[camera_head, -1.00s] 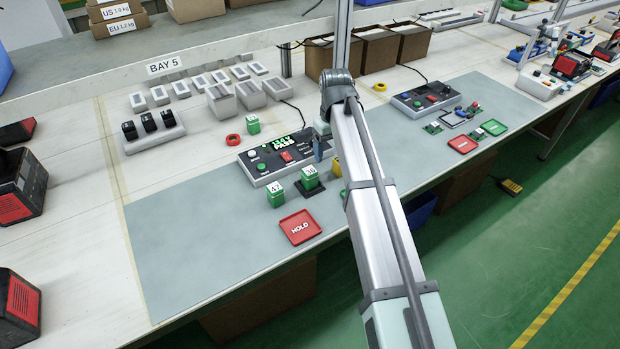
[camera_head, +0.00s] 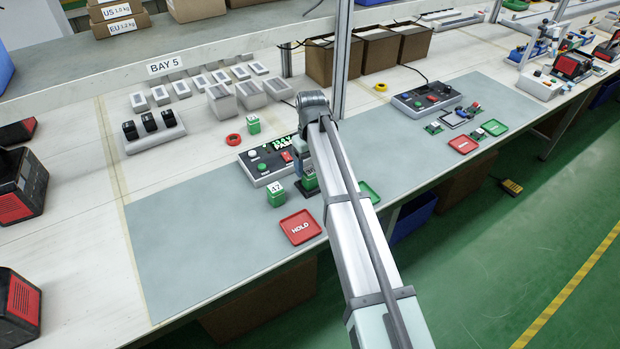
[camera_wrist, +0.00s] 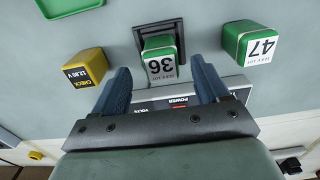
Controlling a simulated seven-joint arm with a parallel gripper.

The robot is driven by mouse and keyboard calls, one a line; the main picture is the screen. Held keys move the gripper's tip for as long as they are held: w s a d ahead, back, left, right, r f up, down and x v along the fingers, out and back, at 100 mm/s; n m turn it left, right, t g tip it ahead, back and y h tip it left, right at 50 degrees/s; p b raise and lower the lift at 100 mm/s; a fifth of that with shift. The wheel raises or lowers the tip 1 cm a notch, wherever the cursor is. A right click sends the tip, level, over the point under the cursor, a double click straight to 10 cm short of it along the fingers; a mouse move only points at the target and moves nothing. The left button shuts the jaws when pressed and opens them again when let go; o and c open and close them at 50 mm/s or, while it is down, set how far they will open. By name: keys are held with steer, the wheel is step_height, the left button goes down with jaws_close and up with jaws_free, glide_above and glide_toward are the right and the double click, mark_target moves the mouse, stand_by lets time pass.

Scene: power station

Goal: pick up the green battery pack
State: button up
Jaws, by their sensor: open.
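A green battery pack marked 36 (camera_wrist: 162,66) sits in a black square holder (camera_wrist: 158,28) in the wrist view. My gripper (camera_wrist: 160,67) is open and empty, its two dark blue fingers pointing toward pack 36, one on each side of it in the picture. Whether they are level with it I cannot tell. In the head view pack 36 (camera_head: 308,180) is partly hidden behind my arm. A second green pack marked 47 (camera_wrist: 250,44) stands beside it; it also shows in the head view (camera_head: 276,194).
A test console (camera_head: 265,162) with a lit display stands behind the packs. A yellow check block (camera_wrist: 88,68) is beside my gripper. A red HOLD tray (camera_head: 300,228) and a green tray (camera_head: 368,192) lie on the mat. The mat's left part (camera_head: 190,240) is clear.

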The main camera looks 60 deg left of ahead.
mark_target(310, 170)
steer(key=shift+a+f, duration=0.1)
steer(key=shift+f, duration=2.55)
steer(key=shift+r, duration=0.1)
steer(key=c, duration=1.3)
